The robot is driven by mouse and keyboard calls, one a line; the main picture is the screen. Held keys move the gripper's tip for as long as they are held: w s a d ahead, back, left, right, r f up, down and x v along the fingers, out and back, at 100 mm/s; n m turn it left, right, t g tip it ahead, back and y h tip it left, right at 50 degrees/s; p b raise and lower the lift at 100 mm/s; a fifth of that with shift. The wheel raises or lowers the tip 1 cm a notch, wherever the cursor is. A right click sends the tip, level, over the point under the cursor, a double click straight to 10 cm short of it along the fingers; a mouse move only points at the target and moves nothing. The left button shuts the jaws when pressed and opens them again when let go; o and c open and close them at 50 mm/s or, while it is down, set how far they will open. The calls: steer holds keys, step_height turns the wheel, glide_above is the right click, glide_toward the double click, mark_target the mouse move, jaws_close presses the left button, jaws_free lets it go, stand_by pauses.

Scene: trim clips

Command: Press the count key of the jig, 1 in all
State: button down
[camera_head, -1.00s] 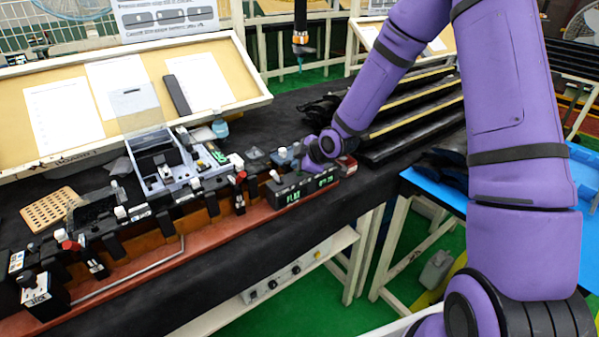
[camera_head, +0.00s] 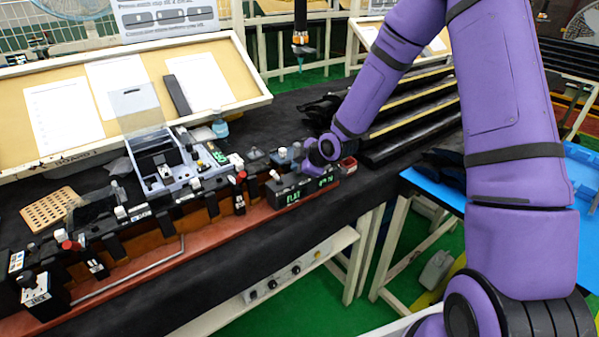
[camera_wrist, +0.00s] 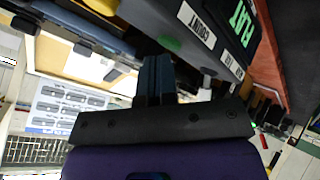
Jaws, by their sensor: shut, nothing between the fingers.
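The jig's dark box (camera_head: 297,190) stands at the right end of the long fixture, with green lit readouts on its front; one reads FLAT. In the wrist view the box (camera_wrist: 262,72) is close, upside down, with a white COUNT label (camera_wrist: 197,26). A green key (camera_wrist: 170,43) shows on its face beside that label. My gripper (camera_wrist: 155,62) is shut and empty, its fingertips very close to the green key; whether they touch it I cannot tell. In the head view my wrist hides the fingers above the box.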

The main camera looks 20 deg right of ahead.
steer(key=shift+r, duration=0.85)
steer(key=shift+r, duration=0.1)
steer(key=shift+r, duration=2.4)
